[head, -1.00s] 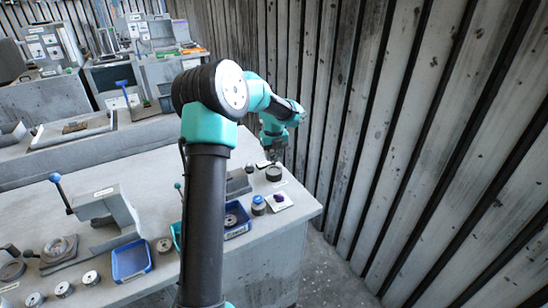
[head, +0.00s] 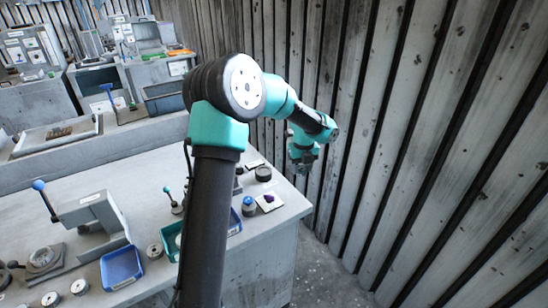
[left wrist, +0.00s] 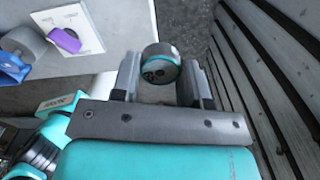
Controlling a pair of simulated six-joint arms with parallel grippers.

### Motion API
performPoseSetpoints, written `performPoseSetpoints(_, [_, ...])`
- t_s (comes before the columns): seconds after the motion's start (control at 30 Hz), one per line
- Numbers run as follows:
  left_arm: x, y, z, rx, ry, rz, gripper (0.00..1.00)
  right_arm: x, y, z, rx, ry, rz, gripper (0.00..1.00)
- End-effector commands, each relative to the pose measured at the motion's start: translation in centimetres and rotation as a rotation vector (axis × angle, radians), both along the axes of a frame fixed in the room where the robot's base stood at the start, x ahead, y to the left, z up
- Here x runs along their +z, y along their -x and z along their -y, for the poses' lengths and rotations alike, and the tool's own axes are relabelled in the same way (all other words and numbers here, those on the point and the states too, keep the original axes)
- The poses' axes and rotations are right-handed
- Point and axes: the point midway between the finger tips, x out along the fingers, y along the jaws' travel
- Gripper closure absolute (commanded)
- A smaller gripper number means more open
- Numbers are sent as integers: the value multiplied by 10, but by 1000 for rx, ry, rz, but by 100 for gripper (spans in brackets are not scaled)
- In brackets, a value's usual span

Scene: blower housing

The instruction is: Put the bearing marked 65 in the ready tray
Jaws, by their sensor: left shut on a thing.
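My left gripper (head: 303,165) is out past the right end of the bench, near the slatted wall. In the left wrist view my left gripper (left wrist: 160,80) is shut on a short grey cylindrical bearing (left wrist: 160,62). Dark marks show on its face, but I cannot read them for sure. A blue tray (head: 122,267), a green tray (head: 170,241) and another blue tray (head: 235,223), partly behind my arm, sit on the bench; I cannot tell which is the ready tray. Several round metal parts, one by the blue tray (head: 155,252), stand at the front edge.
A white card with a purple piece (head: 269,202) and a blue-capped container (head: 249,207) are near the bench's right end. A dark round block (head: 263,173) stands behind them. A press with a blue-knobbed lever (head: 90,215) is at left. The slatted wall (head: 400,140) bounds the right.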

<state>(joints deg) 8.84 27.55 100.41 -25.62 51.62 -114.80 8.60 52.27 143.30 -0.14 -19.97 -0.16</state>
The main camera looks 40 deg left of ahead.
Motion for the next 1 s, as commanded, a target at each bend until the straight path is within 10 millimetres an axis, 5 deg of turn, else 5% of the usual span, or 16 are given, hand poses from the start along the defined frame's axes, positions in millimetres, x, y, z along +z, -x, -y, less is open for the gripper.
performPoseSetpoints(0.03, [-1, -3, 29, -29, 0, -1, 92, 0, 0, 0, 0, 0, 0, 57])
performPoseSetpoints(0.23, [-5, -1, 126, -106, -1, -1, 92, 0, 0, 0, 0, 0, 0, 57])
performPoseSetpoints(0.5, [-9, 28, 249, -211, -2, 0, 92, 0, 0, 0, 0, 0, 0, 57])
performPoseSetpoints(0.8, [-15, 91, 364, -327, -3, -2, 92, 0, 0, 0, 0, 0, 0, 57])
performPoseSetpoints(1.0, [-20, 137, 414, -388, -2, -1, 92, 0, 0, 0, 0, 0, 0, 57])
